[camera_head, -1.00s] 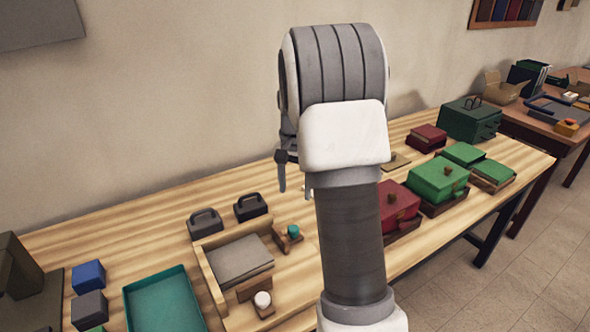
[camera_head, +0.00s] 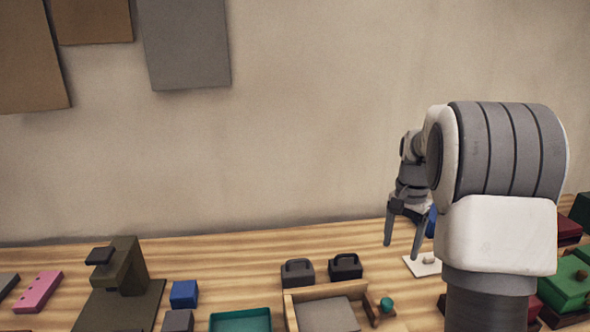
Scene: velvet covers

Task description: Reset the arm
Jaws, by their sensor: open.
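My gripper (camera_head: 402,243) is at the right of the head view, with its two fingers pointing down and spread apart. Nothing shows between the fingertips. It hangs in front of the wall, over the back part of the wooden table. A white plate with a small knob (camera_head: 424,265) lies just right of and below the fingertips in the picture. My upper arm covers part of the table's right side. A blue patch shows behind the right finger, and I cannot tell what it is.
Two dark handled blocks (camera_head: 298,273) stand behind a wooden tray (camera_head: 290,305) holding a grey pad. A teal tray (camera_head: 240,322), a blue cube (camera_head: 184,294), a dark press-like stand (camera_head: 128,268) and a pink block (camera_head: 38,291) are at left. Green boxes (camera_head: 566,286) sit at right.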

